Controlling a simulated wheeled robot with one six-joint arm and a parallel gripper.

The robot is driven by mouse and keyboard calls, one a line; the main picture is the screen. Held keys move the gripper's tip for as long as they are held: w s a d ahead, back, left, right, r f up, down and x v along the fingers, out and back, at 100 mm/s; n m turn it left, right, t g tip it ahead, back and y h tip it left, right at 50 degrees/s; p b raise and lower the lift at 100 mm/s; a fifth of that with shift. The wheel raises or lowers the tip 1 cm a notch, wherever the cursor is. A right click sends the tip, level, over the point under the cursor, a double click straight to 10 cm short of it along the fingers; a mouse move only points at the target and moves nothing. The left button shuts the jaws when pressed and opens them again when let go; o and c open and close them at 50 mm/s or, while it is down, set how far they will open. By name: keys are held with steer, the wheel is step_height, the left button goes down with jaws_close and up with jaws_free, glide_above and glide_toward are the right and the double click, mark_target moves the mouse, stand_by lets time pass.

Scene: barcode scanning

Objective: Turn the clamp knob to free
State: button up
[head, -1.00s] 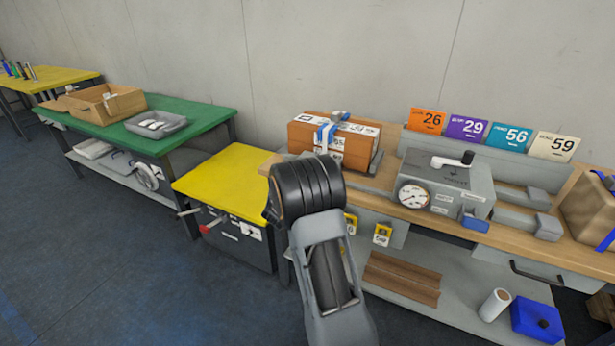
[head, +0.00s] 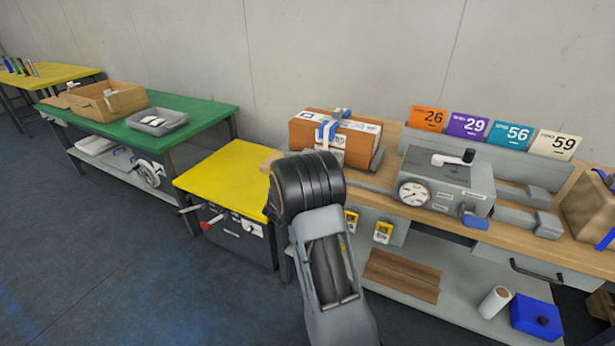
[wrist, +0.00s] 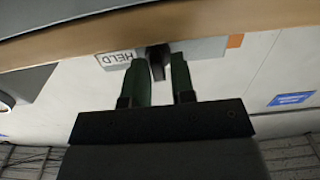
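In the wrist view a dark clamp knob (wrist: 157,60) sits beside a white label reading HELD (wrist: 118,58). My gripper (wrist: 158,75) has its two green fingers apart, one on each side of the knob. The knob lies between or just beyond the fingertips; I cannot tell whether both fingers touch it. In the head view my own dark arm hides the gripper and the knob.
The wooden bench carries a strapped brown box (head: 352,150) and a grey unit (head: 440,178) with a dial and a black-ended crank. A yellow-topped table (head: 228,178) and a green table (head: 212,118) stand to the left. Open floor lies at the lower left.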

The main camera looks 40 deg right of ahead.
steer(key=v, duration=1.4)
steer(key=shift+d, duration=0.1)
